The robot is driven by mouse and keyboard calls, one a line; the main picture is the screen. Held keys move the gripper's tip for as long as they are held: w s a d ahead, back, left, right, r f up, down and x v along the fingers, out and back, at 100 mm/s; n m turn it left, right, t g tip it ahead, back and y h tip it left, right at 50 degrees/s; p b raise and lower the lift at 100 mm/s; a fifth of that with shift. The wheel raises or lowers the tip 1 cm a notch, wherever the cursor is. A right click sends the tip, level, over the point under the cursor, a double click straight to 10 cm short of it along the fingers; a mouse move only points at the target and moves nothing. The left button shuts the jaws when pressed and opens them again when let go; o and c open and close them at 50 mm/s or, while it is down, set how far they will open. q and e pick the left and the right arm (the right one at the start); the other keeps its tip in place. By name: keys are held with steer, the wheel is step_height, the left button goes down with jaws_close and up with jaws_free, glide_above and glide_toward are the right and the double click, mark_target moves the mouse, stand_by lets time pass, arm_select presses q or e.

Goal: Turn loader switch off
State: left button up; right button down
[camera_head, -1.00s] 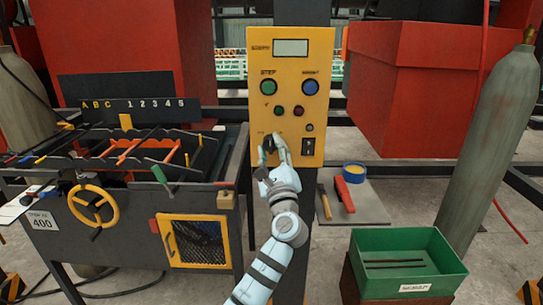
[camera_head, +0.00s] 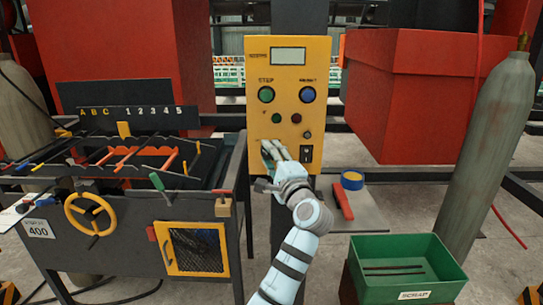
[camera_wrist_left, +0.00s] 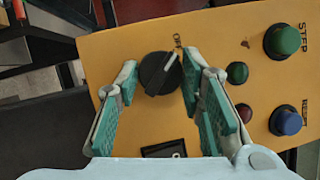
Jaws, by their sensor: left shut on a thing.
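The yellow control panel (camera_head: 262,130) stands upright on a dark post. My left gripper (camera_head: 273,150) is at the lower left of the panel, shut on the switch with one finger on each side. In the head view the gripper hides the switch. My right gripper is not in view.
Green (camera_head: 266,95) and blue (camera_head: 307,95) buttons sit above, with smaller red and green ones between. A black rocker switch (camera_head: 306,154) is right of the gripper. A machine with a yellow handwheel (camera_head: 92,215) stands left. A green scrap bin (camera_head: 408,258) stands right.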

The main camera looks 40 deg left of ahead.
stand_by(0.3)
arm_select(q)
steer(key=o, duration=1.2)
steer(key=shift+c, duration=0.2)
steer(key=r+v, duration=0.1)
steer(key=v, duration=0.6)
steer(key=shift+d+f, duration=0.3)
steer(key=shift+f, duration=0.2)
steer(key=shift+s, duration=0.1)
